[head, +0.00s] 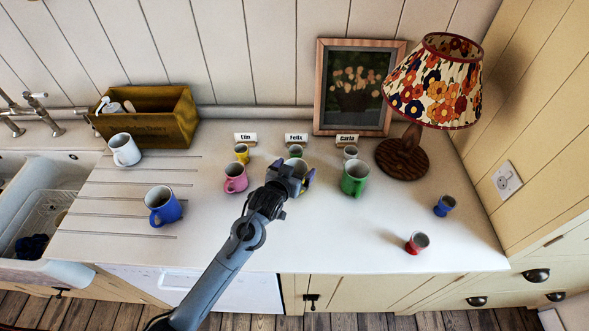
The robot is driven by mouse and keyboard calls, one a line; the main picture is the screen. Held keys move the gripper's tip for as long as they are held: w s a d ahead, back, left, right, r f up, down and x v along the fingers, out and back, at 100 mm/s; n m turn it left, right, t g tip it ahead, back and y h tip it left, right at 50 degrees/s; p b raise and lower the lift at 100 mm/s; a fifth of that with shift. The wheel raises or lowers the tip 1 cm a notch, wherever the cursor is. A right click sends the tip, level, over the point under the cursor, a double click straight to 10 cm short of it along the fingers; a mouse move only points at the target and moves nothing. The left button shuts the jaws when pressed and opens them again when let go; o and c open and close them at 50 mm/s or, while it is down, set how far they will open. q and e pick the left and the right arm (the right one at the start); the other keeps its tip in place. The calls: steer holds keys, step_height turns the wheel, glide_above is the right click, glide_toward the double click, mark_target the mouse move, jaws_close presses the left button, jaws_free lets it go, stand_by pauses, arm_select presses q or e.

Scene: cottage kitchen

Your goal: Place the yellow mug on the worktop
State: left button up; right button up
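A yellow mug (304,188) is at the worktop's middle, in front of the Felix name card, mostly hidden by my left gripper (292,177). Only a bit of its yellow side and pale rim shows. The gripper is right over or around it; I cannot tell whether the fingers are closed on it, or whether the mug touches the surface. A smaller yellow cup (241,153) stands below the Elin card. The white worktop (330,235) runs across the view. My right gripper is not in view.
Close by stand a pink mug (236,179), a green mug (355,178) and a small green cup (295,151). A blue mug (163,206) and white mug (124,150) stand left. A red cup (417,243) and lamp (403,155) are right. The front middle is clear.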

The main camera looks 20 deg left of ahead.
arm_select(q)
steer(key=shift+r, duration=0.1)
steer(key=shift+s+r, duration=0.3)
steer(key=shift+s, duration=0.15)
steer(key=p+v, duration=0.1)
steer(key=v, duration=1)
steer(key=s+f+g, duration=0.2)
steer(key=s+f, duration=0.1)
steer(key=s, duration=0.2)
steer(key=s+f+g, duration=0.1)
steer(key=s+f, duration=0.2)
steer(key=s, duration=0.2)
steer(key=s+f+g, duration=0.2)
steer(key=s, duration=0.3)
steer(key=shift+a+f+m+g, duration=0.25)
steer(key=shift+f+m+g, duration=0.05)
steer(key=shift+f+m, duration=0.1)
steer(key=s+a+f+g, duration=0.1)
steer(key=s+g, duration=0.3)
steer(key=s, duration=0.9)
steer(key=shift+s+a+f+m, duration=0.15)
steer(key=shift+s+f+m, duration=0.2)
steer(key=shift+f, duration=0.35)
steer(key=shift+w, duration=0.1)
step_height(320, 180, up, 26)
steer(key=p, duration=2.6)
